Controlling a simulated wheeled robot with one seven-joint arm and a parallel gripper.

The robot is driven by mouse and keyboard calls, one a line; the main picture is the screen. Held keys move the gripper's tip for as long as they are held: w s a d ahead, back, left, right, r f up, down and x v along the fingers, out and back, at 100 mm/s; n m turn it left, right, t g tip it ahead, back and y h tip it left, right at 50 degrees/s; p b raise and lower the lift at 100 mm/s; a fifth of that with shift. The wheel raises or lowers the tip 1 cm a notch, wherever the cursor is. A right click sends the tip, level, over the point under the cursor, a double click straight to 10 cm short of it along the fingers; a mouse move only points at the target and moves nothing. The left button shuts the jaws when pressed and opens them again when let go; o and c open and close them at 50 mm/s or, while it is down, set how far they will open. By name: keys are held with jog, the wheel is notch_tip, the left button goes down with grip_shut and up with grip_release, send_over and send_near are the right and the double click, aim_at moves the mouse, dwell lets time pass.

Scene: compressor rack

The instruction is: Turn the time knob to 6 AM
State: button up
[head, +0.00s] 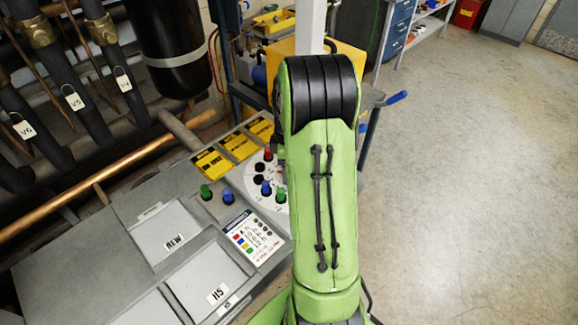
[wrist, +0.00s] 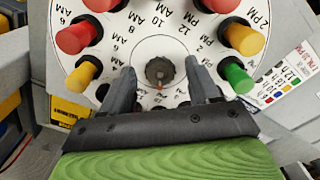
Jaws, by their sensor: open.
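The time knob (wrist: 159,71) is a small dark round knob in the middle of a white dial (wrist: 150,48) in the wrist view. A small reddish mark shows at its lower edge. Hour labels, tilted or upside down, run around the dial; a 6 AM label (wrist: 63,20) is at upper left. My gripper (wrist: 160,68) is open, one dark finger on each side of the knob in the picture, with gaps to it. I cannot tell whether the fingertips reach down around the knob. In the head view the dial (head: 262,166) is partly hidden by my arm, which also hides my gripper.
Red (wrist: 79,37), yellow and green (wrist: 236,77) pegs stand around the dial, close outside my fingers. In the head view, green (head: 206,192) and blue (head: 227,196) knobs and a label card sit on the grey panel. Pipes (head: 95,190) run at left; the floor at right is clear.

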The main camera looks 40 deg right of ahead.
jog(key=shift+r, duration=0.1)
jog(key=c, duration=1)
jog(key=shift+c, duration=0.2)
jog(key=shift+m, duration=0.3)
jog(key=m, duration=1.8)
jog(key=shift+d, duration=0.1)
jog(key=m, duration=0.5)
jog(key=shift+m, duration=0.3)
